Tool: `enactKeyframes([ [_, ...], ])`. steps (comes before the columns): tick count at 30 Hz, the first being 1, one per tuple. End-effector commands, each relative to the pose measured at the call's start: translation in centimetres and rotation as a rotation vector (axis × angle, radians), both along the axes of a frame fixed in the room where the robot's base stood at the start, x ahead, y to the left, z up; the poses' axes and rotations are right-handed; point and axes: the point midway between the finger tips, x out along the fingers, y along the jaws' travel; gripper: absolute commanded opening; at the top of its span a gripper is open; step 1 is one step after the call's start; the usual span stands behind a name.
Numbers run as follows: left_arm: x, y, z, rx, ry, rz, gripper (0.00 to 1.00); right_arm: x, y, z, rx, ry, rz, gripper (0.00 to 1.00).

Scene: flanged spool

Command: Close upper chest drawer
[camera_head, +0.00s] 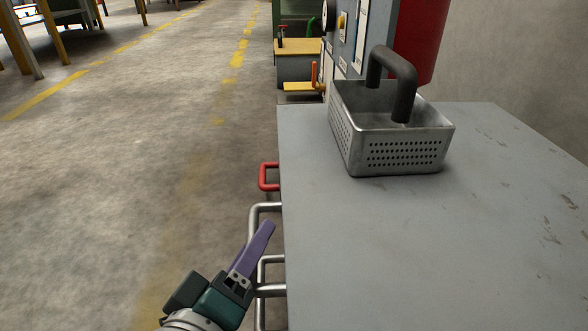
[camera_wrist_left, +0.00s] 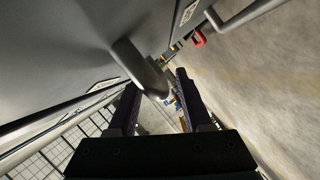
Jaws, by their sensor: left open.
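The grey chest (camera_head: 420,240) shows mostly its flat top in the head view. Silver bar handles (camera_head: 265,207) stick out from its left side. My left gripper (camera_head: 264,235), with purple fingers, is beside these handles. In the left wrist view its fingers (camera_wrist_left: 157,84) are open, and the end of a thick grey handle (camera_wrist_left: 137,65) appears between them; contact cannot be told. A grey front panel (camera_wrist_left: 60,45) fills the upper left there. The drawer fronts are hidden under the top's edge in the head view, so how far the upper drawer stands out cannot be told. My right gripper is not in view.
A perforated metal basket (camera_head: 398,140) with a black handle stands on the chest top. A red handle (camera_head: 268,177) sticks out further back. Wire mesh (camera_wrist_left: 50,155) shows at the lower left in the wrist view. The concrete floor (camera_head: 130,170) left of the chest is clear.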

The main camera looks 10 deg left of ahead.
Motion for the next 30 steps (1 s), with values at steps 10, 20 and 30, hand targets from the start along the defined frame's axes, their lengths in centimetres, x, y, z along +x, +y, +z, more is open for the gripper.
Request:
enactKeyframes([
  [10,-6.7,0.2,2.0,-0.001,0.003,-0.001,0.50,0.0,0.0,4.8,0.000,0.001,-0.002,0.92],
  [20,-8.6,0.2,2.0,-0.003,-0.001,-0.001,0.50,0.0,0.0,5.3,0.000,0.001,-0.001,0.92],
  [30,-8.6,0.2,2.1,-0.002,-0.001,-0.001,0.50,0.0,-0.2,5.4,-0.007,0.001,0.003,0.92],
])
